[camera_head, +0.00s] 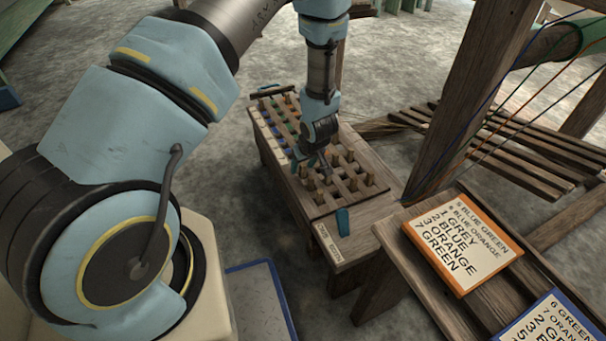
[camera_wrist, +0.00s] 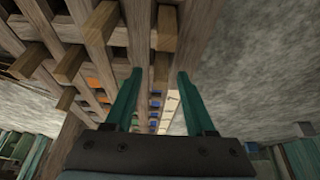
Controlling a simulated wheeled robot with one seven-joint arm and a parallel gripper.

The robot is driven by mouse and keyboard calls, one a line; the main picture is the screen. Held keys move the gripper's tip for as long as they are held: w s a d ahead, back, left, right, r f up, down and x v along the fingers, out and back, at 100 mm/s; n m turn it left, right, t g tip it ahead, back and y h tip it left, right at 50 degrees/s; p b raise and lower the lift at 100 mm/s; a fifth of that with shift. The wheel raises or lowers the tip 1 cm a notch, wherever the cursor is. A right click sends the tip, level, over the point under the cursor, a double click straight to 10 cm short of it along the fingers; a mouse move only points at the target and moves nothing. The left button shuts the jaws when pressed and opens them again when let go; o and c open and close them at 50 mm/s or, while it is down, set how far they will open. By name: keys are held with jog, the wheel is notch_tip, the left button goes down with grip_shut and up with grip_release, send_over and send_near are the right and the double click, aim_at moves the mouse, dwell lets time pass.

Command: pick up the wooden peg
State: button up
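Several wooden pegs (camera_head: 353,184) stand upright in the slatted wooden rack (camera_head: 375,206) in the head view; I cannot tell which one the task means. My gripper (camera_head: 311,163) is low over the left-middle part of the rack, pointing down. In the wrist view my gripper (camera_wrist: 160,72) is open, with its two teal fingers apart. A wooden peg (camera_wrist: 165,28) shows just beyond the fingertips, roughly in line with the gap. Other pegs stand to its left. I see nothing clearly held, and my wrist hides part of the rack in the head view.
Coloured marks line the rack's left side. A teal piece (camera_head: 343,222) is at its near end. An orange-edged word card (camera_head: 463,243) and a blue-edged card (camera_head: 556,325) lie on the bench at right. The loom's post (camera_head: 470,95) and coloured threads rise to the right.

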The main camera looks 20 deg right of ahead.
aim_at(303, 165)
grip_shut()
jog(key=shift+r, duration=0.1)
dwell(0.5)
notch_tip(303, 165, up, 10)
jog(key=p, duration=0.4)
